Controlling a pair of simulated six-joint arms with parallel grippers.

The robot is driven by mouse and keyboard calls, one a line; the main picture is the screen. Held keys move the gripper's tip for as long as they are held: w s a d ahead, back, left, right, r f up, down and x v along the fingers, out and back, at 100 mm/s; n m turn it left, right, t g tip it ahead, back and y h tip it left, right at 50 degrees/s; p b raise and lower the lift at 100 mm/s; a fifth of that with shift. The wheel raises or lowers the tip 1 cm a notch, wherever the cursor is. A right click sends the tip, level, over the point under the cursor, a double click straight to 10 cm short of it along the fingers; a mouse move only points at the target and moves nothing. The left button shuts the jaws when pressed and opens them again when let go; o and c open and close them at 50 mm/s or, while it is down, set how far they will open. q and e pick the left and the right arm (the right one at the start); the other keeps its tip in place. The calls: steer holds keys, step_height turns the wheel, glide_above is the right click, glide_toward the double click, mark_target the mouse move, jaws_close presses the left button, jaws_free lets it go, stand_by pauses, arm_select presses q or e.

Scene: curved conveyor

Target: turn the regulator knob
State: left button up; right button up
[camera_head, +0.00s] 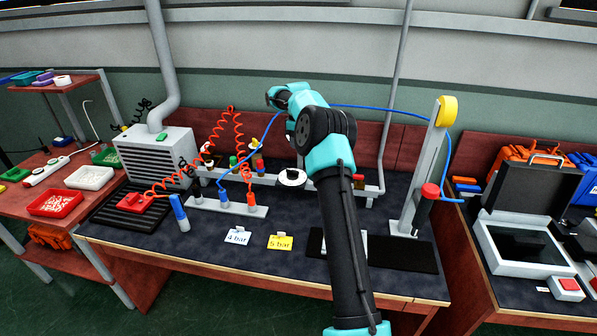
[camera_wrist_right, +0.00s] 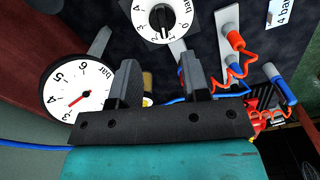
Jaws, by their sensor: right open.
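The regulator knob is black on a white dial marked in bar; it shows at the top of the right wrist view (camera_wrist_right: 163,16) and at the bench's middle in the head view (camera_head: 291,176). My right gripper (camera_wrist_right: 158,62) is open, its two fingers apart and empty. The knob is beyond the fingertips, with a gap between. A round white gauge (camera_wrist_right: 78,98) with a red needle near 3 is beside the left finger and partly hidden by it. In the head view my right arm reaches over the bench; its fingers cannot be made out. My left gripper is not in view.
A manifold bar (camera_head: 224,203) with red and blue fittings and coiled red hoses stands left of the knob. A white card "4 bar" (camera_head: 236,237) and a yellow card "5 bar" (camera_head: 281,242) stand in front. A grey post (camera_head: 420,180) stands at the right.

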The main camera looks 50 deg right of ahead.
mark_target(298, 172)
step_height(298, 172, down, 14)
steer(key=shift+f, duration=0.15)
stand_by(0.3)
jaws_close()
stand_by(0.4)
